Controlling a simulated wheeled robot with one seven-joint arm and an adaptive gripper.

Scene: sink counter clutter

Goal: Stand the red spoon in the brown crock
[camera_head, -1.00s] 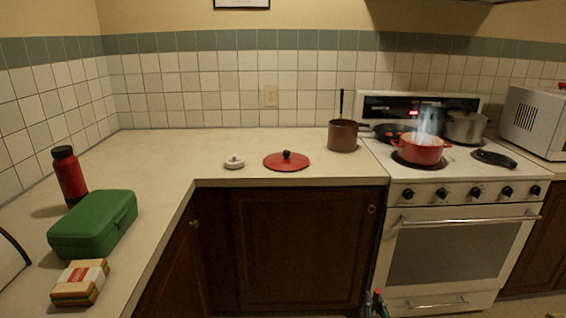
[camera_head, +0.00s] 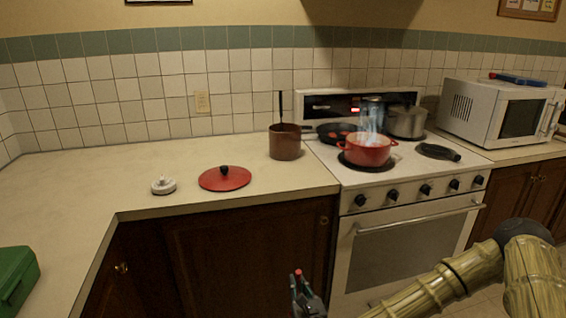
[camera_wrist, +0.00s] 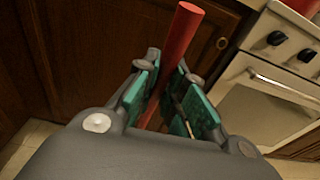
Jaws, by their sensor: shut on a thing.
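My gripper (camera_head: 300,285) is low in front of the cabinets in the head view, below counter height. In the wrist view its teal-padded jaws (camera_wrist: 165,95) are shut on the red spoon (camera_wrist: 181,42), whose red rod-like end sticks out past the fingertips. The spoon's other end is hidden behind the gripper. The brown crock (camera_head: 285,146) stands upright on the counter just left of the stove. A dark handle (camera_head: 281,105) sticks up out of it. My gripper and the spoon are well apart from the crock.
A red pot (camera_head: 367,152) steams on the stove, with a dark pan (camera_head: 338,130) and a grey pot (camera_head: 406,122) behind. A red lid (camera_head: 224,179) and a small white item (camera_head: 163,185) lie left of the crock. A green box (camera_head: 14,280) is at far left. Counter (camera_head: 100,170) is mostly clear.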

